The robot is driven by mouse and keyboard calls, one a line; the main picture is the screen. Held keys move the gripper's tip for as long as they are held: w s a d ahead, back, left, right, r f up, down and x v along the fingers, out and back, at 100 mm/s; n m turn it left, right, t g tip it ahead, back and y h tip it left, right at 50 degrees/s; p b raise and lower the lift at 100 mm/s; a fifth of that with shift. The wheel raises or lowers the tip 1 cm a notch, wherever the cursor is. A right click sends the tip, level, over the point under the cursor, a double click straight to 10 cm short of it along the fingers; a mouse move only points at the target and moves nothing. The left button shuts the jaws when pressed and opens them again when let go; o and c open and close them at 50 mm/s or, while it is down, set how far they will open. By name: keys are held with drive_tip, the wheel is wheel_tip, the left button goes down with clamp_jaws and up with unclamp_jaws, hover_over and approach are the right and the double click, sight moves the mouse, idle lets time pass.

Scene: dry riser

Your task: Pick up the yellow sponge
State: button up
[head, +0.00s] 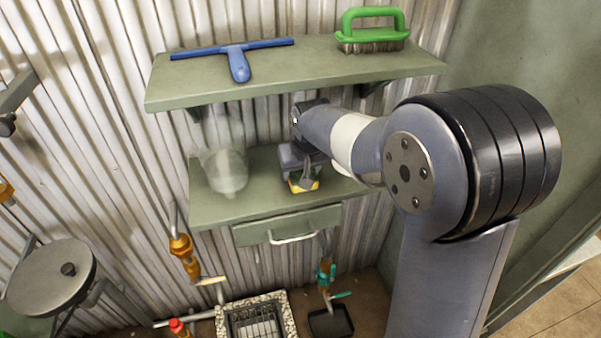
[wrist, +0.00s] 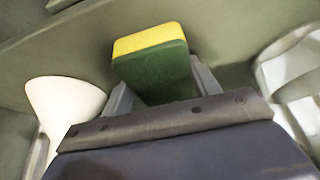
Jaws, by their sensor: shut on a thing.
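The yellow sponge (wrist: 150,40) has a yellow layer and a dark green layer. In the wrist view it sits between the two fingers of my gripper (wrist: 158,88), which is shut on it. In the head view the sponge (head: 303,185) shows small at the tip of my gripper (head: 305,178), over the lower green shelf (head: 225,205). My arm hides part of the shelf behind it. I cannot tell whether the sponge touches the shelf.
A clear vessel (head: 226,172) stands left of my gripper on the lower shelf. The upper shelf (head: 290,65) above holds a blue squeegee (head: 239,62) and a green brush (head: 372,30). A drawer (head: 287,226) hangs under the lower shelf. A white funnel-like thing (wrist: 65,105) is left of the sponge.

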drive_tip(key=shift+r, duration=0.2)
drive_tip(key=shift+b, duration=0.3)
drive_tip(key=s+d+b, duration=0.1)
drive_tip(key=s+d, duration=0.1)
drive_tip(key=s, duration=0.6)
drive_tip(key=s+d+b, duration=0.1)
drive_tip(key=s+d, duration=0.2)
drive_tip(key=s, duration=0.6)
drive_tip(key=shift+s+r+b, duration=0.15)
drive_tip(key=shift+b, duration=0.2)
drive_tip(key=o, duration=0.4)
drive_tip(key=c, duration=0.3)
drive_tip(key=shift+c, duration=0.2)
